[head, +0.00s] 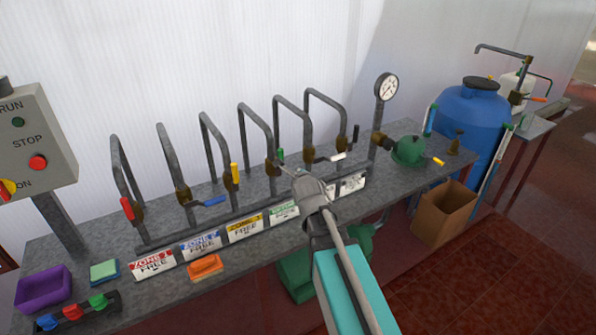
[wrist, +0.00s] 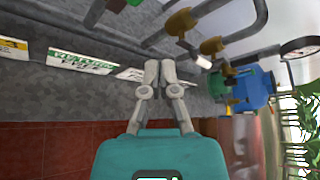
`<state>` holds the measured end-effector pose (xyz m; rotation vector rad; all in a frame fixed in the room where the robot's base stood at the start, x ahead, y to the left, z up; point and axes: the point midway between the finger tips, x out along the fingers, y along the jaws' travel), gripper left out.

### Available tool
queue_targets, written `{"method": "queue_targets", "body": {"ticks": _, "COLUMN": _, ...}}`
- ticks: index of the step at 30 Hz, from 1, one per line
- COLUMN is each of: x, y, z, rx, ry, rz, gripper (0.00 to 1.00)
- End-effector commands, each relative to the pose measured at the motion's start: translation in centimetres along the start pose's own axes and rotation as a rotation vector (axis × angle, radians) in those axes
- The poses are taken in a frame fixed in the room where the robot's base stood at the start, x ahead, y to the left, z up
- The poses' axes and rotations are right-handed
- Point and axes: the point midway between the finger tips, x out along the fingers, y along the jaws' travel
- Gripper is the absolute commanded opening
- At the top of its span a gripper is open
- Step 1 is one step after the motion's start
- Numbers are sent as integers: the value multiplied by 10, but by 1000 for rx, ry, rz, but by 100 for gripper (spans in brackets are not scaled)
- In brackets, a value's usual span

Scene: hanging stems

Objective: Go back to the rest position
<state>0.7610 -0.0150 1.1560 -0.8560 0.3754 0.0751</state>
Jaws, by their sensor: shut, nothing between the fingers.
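My gripper (head: 284,168) is raised in front of the pipe row in the head view, above the bench's front part. In the wrist view my gripper (wrist: 160,68) shows its two grey fingers drawn together with nothing between them. Behind it stand several bent grey pipes with coloured valve handles, such as the red handle (head: 127,208), the blue handle (head: 208,201) and the yellow handle (head: 234,173). The gripper covers part of the pipes and labels behind it. Whether it touches any of them cannot be told.
Zone labels, such as the red-topped one (head: 153,263), line the bench (head: 120,290). A pressure gauge (head: 386,87) and a green pump (head: 409,151) stand to the right. A cardboard box (head: 444,213) and blue barrel (head: 468,125) are beyond. A control box (head: 32,143) is at left.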

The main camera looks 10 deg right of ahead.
Motion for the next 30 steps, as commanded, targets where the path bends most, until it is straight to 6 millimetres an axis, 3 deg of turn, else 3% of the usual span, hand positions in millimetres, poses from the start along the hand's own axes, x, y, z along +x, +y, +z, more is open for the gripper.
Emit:
{"method": "queue_targets", "body": {"ticks": 16, "x": -2, "y": 5, "z": -5, "rx": -62, "ry": 24, "rz": 22, "gripper": 0}}
{"method": "queue_targets", "body": {"ticks": 30, "x": -21, "y": 41, "z": -45, "rx": -570, "ry": 156, "rz": 265, "gripper": 0}}
